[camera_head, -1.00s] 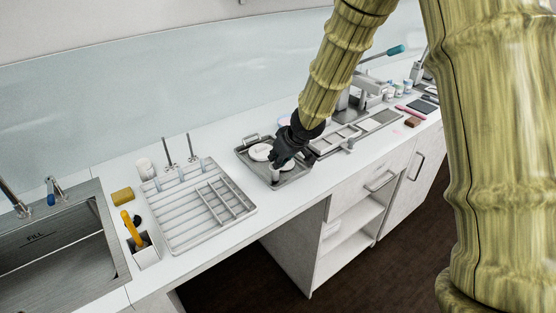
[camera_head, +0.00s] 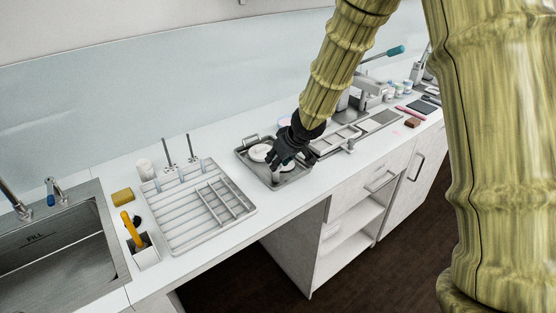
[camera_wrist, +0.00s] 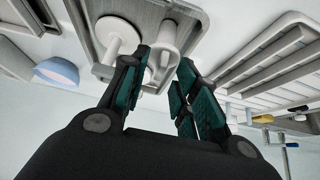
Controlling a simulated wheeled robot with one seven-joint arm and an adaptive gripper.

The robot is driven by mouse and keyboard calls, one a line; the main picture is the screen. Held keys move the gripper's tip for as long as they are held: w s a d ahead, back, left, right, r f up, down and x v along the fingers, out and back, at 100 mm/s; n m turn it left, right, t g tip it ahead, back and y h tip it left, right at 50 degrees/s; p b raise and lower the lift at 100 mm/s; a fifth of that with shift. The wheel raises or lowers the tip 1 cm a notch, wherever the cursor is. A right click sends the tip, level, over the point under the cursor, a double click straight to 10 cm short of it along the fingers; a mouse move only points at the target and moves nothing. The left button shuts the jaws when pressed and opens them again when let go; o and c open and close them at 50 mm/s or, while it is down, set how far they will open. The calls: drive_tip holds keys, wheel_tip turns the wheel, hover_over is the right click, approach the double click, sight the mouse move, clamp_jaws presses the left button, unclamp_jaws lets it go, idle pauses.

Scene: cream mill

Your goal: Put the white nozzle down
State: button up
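My gripper (camera_head: 280,163) is over the grey metal tray (camera_head: 297,178) on the counter. In the wrist view its two teal-padded fingers (camera_wrist: 163,68) are spread with a gap between them. A white tapered piece, which looks like the white nozzle (camera_wrist: 166,36), is in the tray just beyond and between the fingertips; whether a finger touches it cannot be told. A white disc with a stem (camera_wrist: 117,38) is beside it in the tray. In the head view a white round part (camera_head: 259,152) shows left of my gripper, and the nozzle is mostly hidden behind the fingers.
A slatted drying rack (camera_head: 190,232) is left of the tray, with a yellow sponge (camera_head: 122,196) and a sink (camera_head: 65,255) beyond. A machine with a framed metal bed (camera_head: 378,121) is close to the tray's right. Bare counter lies between rack and tray.

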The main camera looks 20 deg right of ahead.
drive_tip(key=p+v, duration=0.1)
drive_tip(key=v, duration=1)
drive_tip(key=shift+s+r, duration=0.2)
drive_tip(key=shift+r, duration=0.15)
drive_tip(key=shift+d, duration=0.15)
